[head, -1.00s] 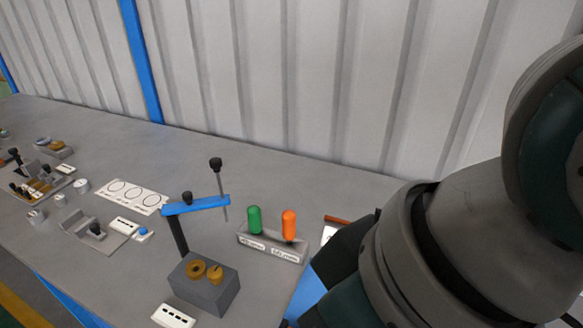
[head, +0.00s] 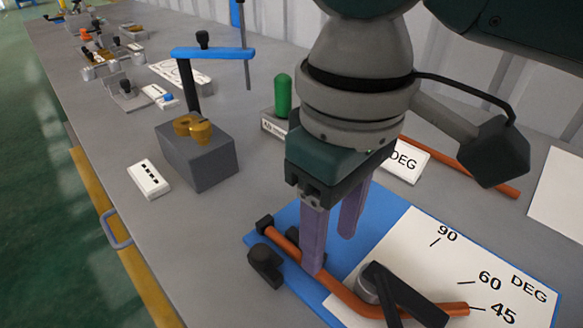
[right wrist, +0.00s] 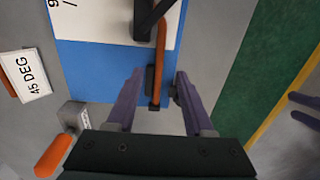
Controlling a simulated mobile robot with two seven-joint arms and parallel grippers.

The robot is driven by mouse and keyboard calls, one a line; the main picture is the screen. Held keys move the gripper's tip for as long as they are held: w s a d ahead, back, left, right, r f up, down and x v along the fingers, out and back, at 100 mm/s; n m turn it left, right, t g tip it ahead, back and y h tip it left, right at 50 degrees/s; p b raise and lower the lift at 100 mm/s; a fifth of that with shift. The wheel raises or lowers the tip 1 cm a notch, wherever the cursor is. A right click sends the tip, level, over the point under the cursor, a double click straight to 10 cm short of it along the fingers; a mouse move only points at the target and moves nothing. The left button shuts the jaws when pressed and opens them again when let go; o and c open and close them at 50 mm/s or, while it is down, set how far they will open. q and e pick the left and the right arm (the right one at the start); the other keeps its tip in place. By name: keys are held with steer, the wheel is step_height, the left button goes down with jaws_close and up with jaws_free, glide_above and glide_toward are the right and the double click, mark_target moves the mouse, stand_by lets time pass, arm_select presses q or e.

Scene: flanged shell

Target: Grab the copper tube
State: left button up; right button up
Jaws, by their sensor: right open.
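The bent copper tube (head: 345,291) lies on the blue board with a white angle chart, held at a dark block and a black lever with a grey roller. In the right wrist view the tube (right wrist: 161,45) runs down to a dark end stop. My right gripper (head: 330,252) is open, pointing down over the tube's straight part. In the wrist view its fingers (right wrist: 158,76) are on either side of the tube's line, with no clear contact. At that view's right edge, two parted purple fingertips (right wrist: 305,109) look like my left gripper. It is outside the head view.
A second copper rod (head: 475,169) lies behind, beside a DEG sign (head: 406,162). A stand with green (head: 283,96) and orange (right wrist: 53,156) handles is close to the right gripper. A grey block with brass pieces (head: 200,160) stands left.

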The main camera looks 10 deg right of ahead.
mark_target(325, 275)
step_height(325, 275, down, 6)
steer(key=shift+f+b, duration=0.1)
steer(key=shift+b, duration=0.45)
steer(key=shift+c, duration=0.3)
jaws_close()
